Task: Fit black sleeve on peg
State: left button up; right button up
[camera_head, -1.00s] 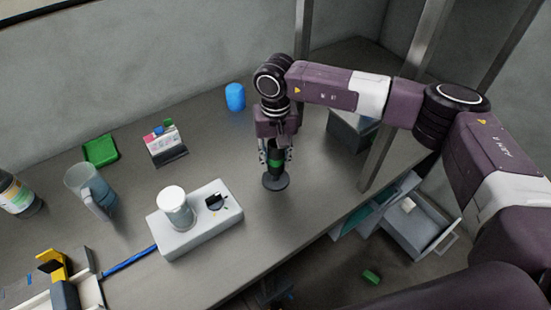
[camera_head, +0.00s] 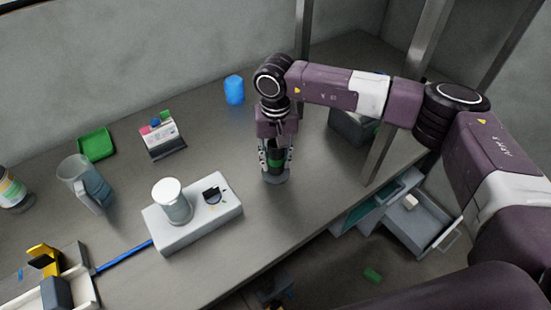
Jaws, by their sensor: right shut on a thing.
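My right gripper (camera_head: 276,162) points down over the table, its fingers shut around a black sleeve (camera_head: 276,157). Directly below is a round grey base (camera_head: 276,180) standing on the table. The peg on that base is hidden by the fingers and the sleeve. A bit of green shows beside the black between the fingers. The sleeve looks upright and in line with the base. I cannot tell how far it is around the peg. My left gripper is not in view.
A white box (camera_head: 200,218) with a white-capped cylinder (camera_head: 171,202) stands left of the gripper. A metal post (camera_head: 388,130) rises at right. Table between gripper and box is clear.

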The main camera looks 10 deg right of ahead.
jog(key=o, duration=1.3)
notch_tip(320, 180, up, 12)
jog(key=shift+r, duration=0.1)
